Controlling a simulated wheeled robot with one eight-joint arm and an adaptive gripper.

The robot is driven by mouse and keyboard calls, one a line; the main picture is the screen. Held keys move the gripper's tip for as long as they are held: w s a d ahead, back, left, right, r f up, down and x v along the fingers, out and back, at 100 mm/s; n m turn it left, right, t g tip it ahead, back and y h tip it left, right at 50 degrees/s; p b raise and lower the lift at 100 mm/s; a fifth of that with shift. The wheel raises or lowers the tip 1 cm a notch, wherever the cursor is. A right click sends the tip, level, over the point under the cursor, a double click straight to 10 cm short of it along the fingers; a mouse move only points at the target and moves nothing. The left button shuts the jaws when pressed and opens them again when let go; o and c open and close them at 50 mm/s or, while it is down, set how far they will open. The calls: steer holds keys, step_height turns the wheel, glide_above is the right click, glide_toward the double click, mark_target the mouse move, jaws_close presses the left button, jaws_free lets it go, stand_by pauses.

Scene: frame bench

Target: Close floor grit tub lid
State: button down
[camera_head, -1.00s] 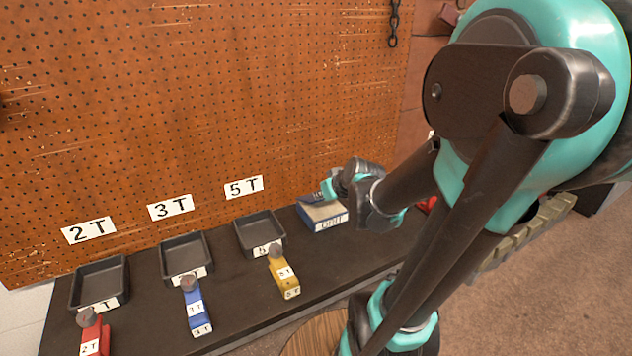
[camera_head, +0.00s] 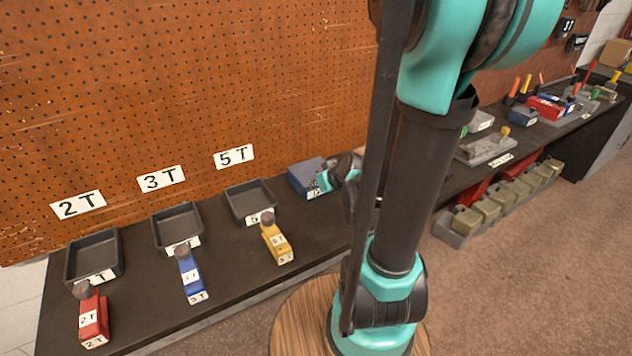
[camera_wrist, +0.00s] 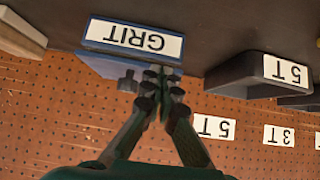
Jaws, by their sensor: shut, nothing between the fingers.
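The grit tub (camera_head: 303,180) is a blue box on the dark bench, right of the trays and partly hidden behind my gripper and arm. Its blue lid covers the top in the head view; I cannot tell whether it sits fully flush. In the wrist view, the tub's white GRIT label (camera_wrist: 134,38) is upside down, with the blue lid (camera_wrist: 115,66) below it. My gripper (camera_head: 326,180) is shut and empty, at the tub's right side in the head view. Its fingertips (camera_wrist: 157,80) overlap the lid in the wrist view; contact is unclear.
Three dark trays stand left of the tub, including the 5T tray (camera_head: 250,200). Red, blue and yellow (camera_head: 276,240) labelled blocks lie before them. A pegboard (camera_head: 200,100) rises behind. Tools and boxes (camera_head: 545,108) crowd the bench's right end.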

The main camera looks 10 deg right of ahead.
stand_by(0.4)
steer(key=shift+v, duration=5.95)
steer(key=s+f+m+g+h, duration=0.1)
steer(key=f, duration=0.2)
steer(key=s+f+m+g, duration=0.1)
steer(key=f+g, duration=0.1)
steer(key=f, duration=0.1)
steer(key=s+f+m+g+h, duration=0.1)
steer(key=s+f, duration=0.1)
steer(key=f, duration=0.2)
steer(key=shift+a+f+g+h, duration=0.15)
steer(key=shift+g+h, duration=0.15)
steer(key=shift+g, duration=0.1)
steer(key=shift+s+f+m, duration=0.2)
steer(key=shift+f+m, duration=0.1)
